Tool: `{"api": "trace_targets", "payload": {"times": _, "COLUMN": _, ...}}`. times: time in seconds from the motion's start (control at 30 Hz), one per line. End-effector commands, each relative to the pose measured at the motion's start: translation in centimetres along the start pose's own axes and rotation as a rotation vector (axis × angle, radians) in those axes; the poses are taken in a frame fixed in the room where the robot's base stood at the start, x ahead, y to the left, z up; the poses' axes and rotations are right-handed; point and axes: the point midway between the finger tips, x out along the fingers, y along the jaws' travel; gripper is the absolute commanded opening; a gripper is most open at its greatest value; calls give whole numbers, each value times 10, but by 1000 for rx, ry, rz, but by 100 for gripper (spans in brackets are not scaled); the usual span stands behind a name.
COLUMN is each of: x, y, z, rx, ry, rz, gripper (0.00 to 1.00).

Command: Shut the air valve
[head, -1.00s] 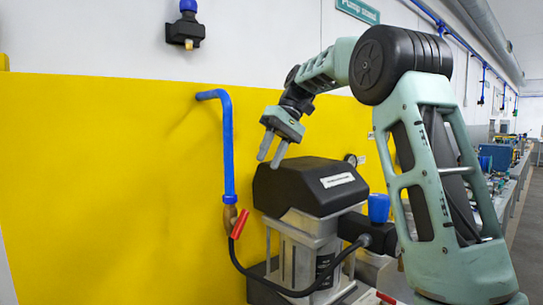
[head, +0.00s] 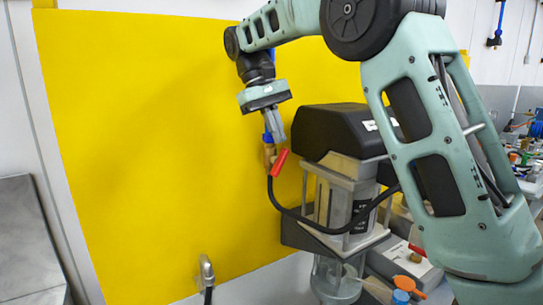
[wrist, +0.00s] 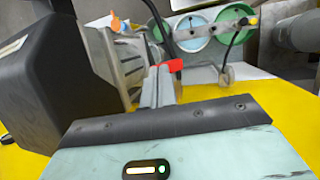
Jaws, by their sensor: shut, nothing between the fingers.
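The air valve (head: 268,155) is a small brass fitting on the blue air pipe in front of the yellow panel. Its red lever (head: 280,163) is tilted, with its upper end leaning right. A black hose hangs from the valve. My gripper (head: 277,139) is shut and empty. It points down just above the lever and covers most of the blue pipe. In the wrist view the closed fingertips (wrist: 158,72) are beside the red lever (wrist: 171,66), close to or touching it; I cannot tell which. The valve body is mostly hidden there.
The agitator's black motor housing (head: 335,130) stands close to the right of my gripper. The black hose (head: 312,222) curves to the machine. Orange and blue caps (head: 403,290) are below right. The yellow panel (head: 140,150) is clear to the left.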

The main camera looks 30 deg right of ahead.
Motion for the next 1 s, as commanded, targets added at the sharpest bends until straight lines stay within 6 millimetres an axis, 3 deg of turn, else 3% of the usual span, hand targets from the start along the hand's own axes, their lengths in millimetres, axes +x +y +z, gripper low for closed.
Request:
{"api": "trace_targets", "payload": {"times": 0.03, "x": 2, "y": -17, "z": -2, "rx": 1, "ry": 1, "rz": 92, "gripper": 0}}
{"api": "trace_targets", "payload": {"times": 0.3, "x": -20, "y": -78, "z": 2, "rx": 93, "ry": 123, "rz": 562, "gripper": 0}}
{"api": "trace_targets", "payload": {"times": 0.5, "x": -44, "y": -110, "z": 12, "rx": 150, "ry": 251, "rz": 770, "gripper": 0}}
{"api": "trace_targets", "payload": {"times": 0.73, "x": -50, "y": -114, "z": 14, "rx": 172, "ry": 295, "rz": 826, "gripper": 0}}
{"api": "trace_targets", "payload": {"times": 1.0, "x": -21, "y": -80, "z": 7, "rx": 170, "ry": 288, "rz": 824, "gripper": 0}}
